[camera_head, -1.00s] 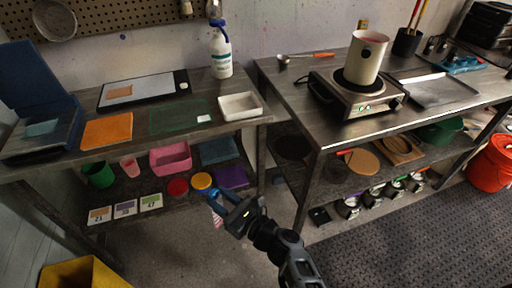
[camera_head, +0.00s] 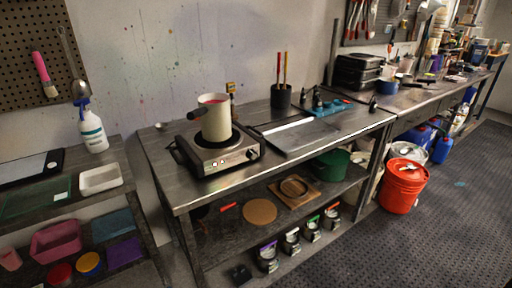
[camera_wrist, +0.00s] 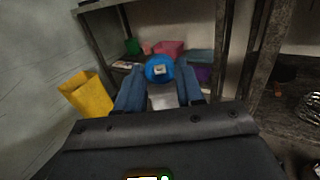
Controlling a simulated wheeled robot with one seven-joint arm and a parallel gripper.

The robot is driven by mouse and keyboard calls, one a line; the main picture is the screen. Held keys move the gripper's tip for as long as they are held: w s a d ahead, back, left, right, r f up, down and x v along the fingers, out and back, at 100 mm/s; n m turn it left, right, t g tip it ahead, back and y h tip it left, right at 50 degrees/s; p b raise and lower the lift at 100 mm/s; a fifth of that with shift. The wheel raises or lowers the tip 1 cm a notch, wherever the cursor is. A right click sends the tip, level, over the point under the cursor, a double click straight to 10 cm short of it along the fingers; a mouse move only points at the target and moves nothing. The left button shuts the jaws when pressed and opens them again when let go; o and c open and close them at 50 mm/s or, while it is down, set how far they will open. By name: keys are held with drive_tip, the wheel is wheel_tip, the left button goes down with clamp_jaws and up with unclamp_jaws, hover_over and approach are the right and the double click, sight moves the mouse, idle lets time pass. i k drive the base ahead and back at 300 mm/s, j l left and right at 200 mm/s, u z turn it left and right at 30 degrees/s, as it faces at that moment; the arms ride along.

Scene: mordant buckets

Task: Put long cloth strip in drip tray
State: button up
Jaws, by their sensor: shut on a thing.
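My gripper (camera_wrist: 160,88) shows in the wrist view, its fingers shut on a rounded blue object (camera_wrist: 159,66) with a small pale patch. A whitish part shows below it between the fingers; I cannot tell what the object is. My gripper is outside the head view. On the right bench a flat grey metal tray (camera_head: 312,136) lies right of the hot plate. A long pale strip (camera_head: 288,124) lies along its back edge; whether it is cloth is unclear. A shallow white tray (camera_head: 100,179) sits on the left bench. I cannot tell which is the drip tray.
A hot plate (camera_head: 222,155) bears a cream pot (camera_head: 215,122). A white spray bottle (camera_head: 93,131) stands on the left bench. An orange-red bucket (camera_head: 402,187) stands on the floor at right. A yellow bin (camera_wrist: 88,96) shows in the wrist view. The dark floor mat (camera_head: 440,235) is open.

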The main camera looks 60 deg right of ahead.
sight(302, 134)
drive_tip(key=k+z, duration=0.1)
drive_tip(key=z, duration=1.3)
